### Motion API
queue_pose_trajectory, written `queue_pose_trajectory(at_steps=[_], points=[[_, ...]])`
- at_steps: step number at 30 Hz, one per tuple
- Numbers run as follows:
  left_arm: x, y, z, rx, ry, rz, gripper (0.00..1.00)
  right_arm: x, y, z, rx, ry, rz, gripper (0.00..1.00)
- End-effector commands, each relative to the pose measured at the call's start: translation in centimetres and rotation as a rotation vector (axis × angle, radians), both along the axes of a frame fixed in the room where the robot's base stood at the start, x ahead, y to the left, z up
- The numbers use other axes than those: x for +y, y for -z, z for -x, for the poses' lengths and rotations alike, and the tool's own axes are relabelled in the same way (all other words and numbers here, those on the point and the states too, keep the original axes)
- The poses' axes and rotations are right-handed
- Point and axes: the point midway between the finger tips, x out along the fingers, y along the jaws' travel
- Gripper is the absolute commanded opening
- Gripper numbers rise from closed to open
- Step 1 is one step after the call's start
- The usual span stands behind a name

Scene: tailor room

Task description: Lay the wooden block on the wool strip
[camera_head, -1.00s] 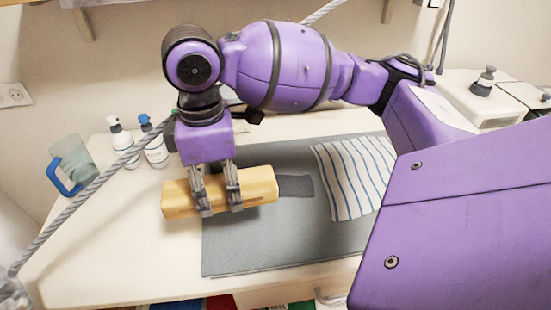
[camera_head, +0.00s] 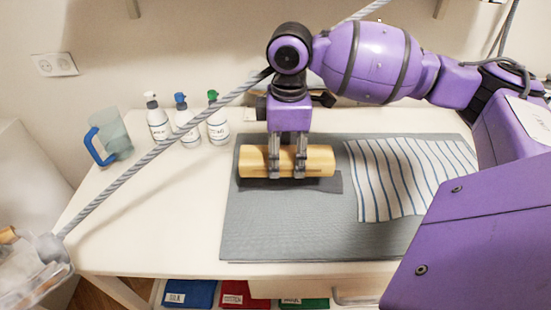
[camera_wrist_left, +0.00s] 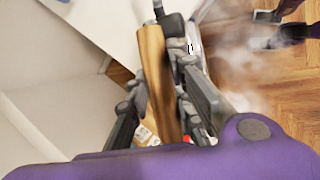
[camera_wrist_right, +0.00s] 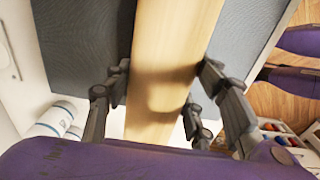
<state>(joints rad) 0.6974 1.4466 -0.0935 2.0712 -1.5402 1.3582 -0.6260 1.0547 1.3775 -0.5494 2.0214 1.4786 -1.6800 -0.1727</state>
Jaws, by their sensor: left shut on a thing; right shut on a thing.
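The pale wooden block (camera_head: 255,162) is held level, its length running left to right in the head view. My right gripper (camera_head: 287,172) is shut across its middle, and the block also fills the centre of the right wrist view (camera_wrist_right: 175,40). The dark grey wool strip (camera_head: 325,183) lies on the grey mat. Its front part shows just below the block; the rest is hidden behind it. I cannot tell whether block and strip touch. My left gripper (camera_wrist_left: 158,75) is shut on a wooden handle (camera_wrist_left: 155,60), away from the mat.
A striped cloth (camera_head: 385,180) lies on the mat (camera_head: 290,230), right of the block. Several pump bottles (camera_head: 188,125) and a blue-handled jug (camera_head: 112,135) stand at the back left. A grey cord (camera_head: 150,155) crosses the left side. The table's front left is clear.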

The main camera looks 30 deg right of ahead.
Motion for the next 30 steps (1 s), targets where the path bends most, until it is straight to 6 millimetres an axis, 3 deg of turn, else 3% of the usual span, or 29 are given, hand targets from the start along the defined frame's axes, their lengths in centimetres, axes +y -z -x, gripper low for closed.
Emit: queue_pose_trajectory(at_steps=[3,9,17,24,30], points=[[0.0,0.1,-0.2,-0.005,0.000,0.002,0.00,-1.2,1.7,-0.7,0.001,0.004,0.000,0.08],[-0.1,0.4,-0.2,-0.002,0.000,0.003,0.00,-2.3,3.1,-1.4,-0.002,0.002,0.001,0.08],[0.0,0.6,-0.2,0.000,-0.001,0.002,0.00,-3.0,4.1,-1.7,0.000,0.002,0.000,0.08],[0.0,1.1,-0.1,0.006,0.000,0.003,0.00,-3.1,6.9,-1.8,0.000,0.000,0.000,0.08],[0.0,1.1,-0.1,0.005,0.000,0.002,0.00,-3.1,7.3,-1.9,-0.003,-0.001,0.001,0.08]])
